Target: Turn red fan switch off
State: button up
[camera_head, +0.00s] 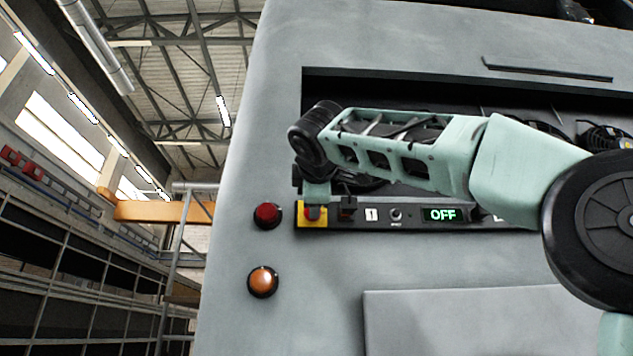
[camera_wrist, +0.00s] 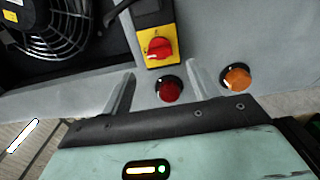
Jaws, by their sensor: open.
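The red fan switch (camera_wrist: 160,48) is a red rotary knob on a yellow plate, seen at the top middle of the wrist view. Its white mark shows at the lower left of the knob. In the head view the red switch (camera_head: 313,213) sits at the left end of the dark panel strip, partly covered by my arm's end. My gripper (camera_wrist: 160,72) is open and empty, its two fingers apart below the knob in the wrist view, not visibly touching it. A green display (camera_head: 443,215) on the strip reads OFF.
A red round lamp (camera_head: 267,215) is left of the switch, and an orange lamp (camera_head: 263,281) is below it. In the wrist view the red lamp (camera_wrist: 169,89) shows between my fingers. A caged fan (camera_wrist: 50,28) is in the dark recess. Open room lies left of the grey wall.

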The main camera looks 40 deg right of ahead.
jog(key=b+v, duration=0.2)
jog(key=v, duration=0.8)
jog(key=shift+s+a, duration=0.2)
jog(key=shift+s, duration=0.05)
jog(key=shift+f, duration=0.1)
jog(key=w+a+f+n+g+y+b, duration=0.1)
jog(key=w+a+f+y, duration=0.2)
jog(key=f, duration=0.6)
jog(key=w+a+f+n+g+y+b, duration=0.1)
jog(key=w+a+f+y+b, duration=0.15)
jog(key=a+f, duration=0.5)
jog(key=w+a+f+n+g+y, duration=0.1)
jog(key=w+a+f+y, duration=0.15)
jog(key=f, duration=0.85)
jog(key=s+a+f+g+y+b, duration=0.1)
jog(key=s+a+f+g, duration=0.15)
jog(key=f, duration=0.95)
jog(key=s+a+f+g+y+b, duration=0.1)
jog(key=s+a+f+g+b, duration=0.15)
jog(key=f, duration=0.85)
jog(key=s+d+f+m+g+b, duration=0.1)
jog(key=s+f+m+g, duration=0.2)
jog(key=s+f, duration=0.6)
jog(key=s+f+m+g+b, duration=0.1)
jog(key=s+f+m+g, duration=0.2)
jog(key=s+f, duration=0.7)
notch_tip(320, 180, down, 8)
jog(key=shift+d+f+m+g+y+b, duration=0.15)
jog(key=shift+d+m+g+y+b, duration=0.2)
jog(key=shift+g, duration=0.15)
